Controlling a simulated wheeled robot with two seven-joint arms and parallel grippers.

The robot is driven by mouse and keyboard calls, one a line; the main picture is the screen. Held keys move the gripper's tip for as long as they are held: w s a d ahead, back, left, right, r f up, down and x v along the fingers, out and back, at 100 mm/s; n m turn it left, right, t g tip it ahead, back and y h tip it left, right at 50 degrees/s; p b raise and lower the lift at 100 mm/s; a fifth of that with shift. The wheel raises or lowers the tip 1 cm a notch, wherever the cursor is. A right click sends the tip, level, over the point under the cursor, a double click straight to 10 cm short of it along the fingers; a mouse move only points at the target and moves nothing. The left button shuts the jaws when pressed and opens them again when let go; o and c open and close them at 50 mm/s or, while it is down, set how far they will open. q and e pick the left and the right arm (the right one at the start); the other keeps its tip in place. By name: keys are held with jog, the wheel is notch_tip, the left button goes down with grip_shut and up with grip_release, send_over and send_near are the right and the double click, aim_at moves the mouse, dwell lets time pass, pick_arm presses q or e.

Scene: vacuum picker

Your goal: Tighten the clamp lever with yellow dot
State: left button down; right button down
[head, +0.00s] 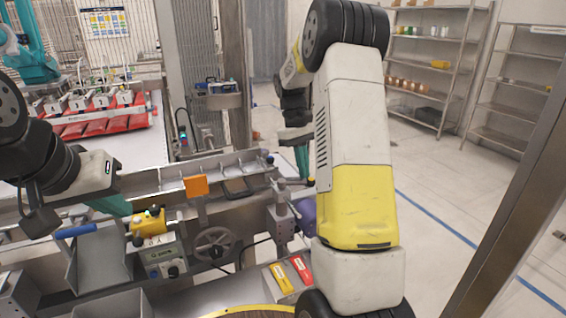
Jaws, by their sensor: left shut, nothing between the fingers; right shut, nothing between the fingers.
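A metal clamp post (281,212) with small levers stands at the right end of the machine's rail. A thin dark lever (293,183) near its top points right, and a small yellowish spot shows by its tip; I cannot tell surely whether this is the yellow dot. My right gripper (302,162) hangs just above and behind this lever, its green fingers shut and partly hidden by my own forearm. I cannot tell whether they touch the lever. My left gripper (115,205) is shut and empty above the left part of the machine, close to a yellow box (148,223).
An orange block (195,186) sits on the rail (222,178). Below are a handwheel (214,244), a grey chute (100,262) and red and yellow labels (301,270). A purple rounded part (307,214) lies beside the clamp post. My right arm covers much of the right side.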

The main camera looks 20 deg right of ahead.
aim_at(301, 183)
jog(key=s+m, duration=0.1)
jog(key=s+m+y, duration=0.1)
jog(key=m, duration=0.1)
jog(key=shift+s+m, duration=0.25)
jog(key=shift+m, duration=0.05)
jog(key=s+a+m+y, duration=0.1)
jog(key=m, duration=0.2)
jog(key=s+a+m, duration=0.1)
jog(key=s+m, duration=0.1)
jog(key=m, duration=0.1)
jog(key=s+a+m+y, duration=0.1)
jog(key=m, duration=0.2)
jog(key=shift+s+a+t+y, duration=0.1)
jog(key=shift+s+t+y, duration=0.2)
jog(key=shift+s+t, duration=0.1)
jog(key=shift+s+a, duration=0.1)
jog(key=shift+a, duration=0.1)
jog(key=v, duration=0.8)
jog(key=shift+f, duration=0.1)
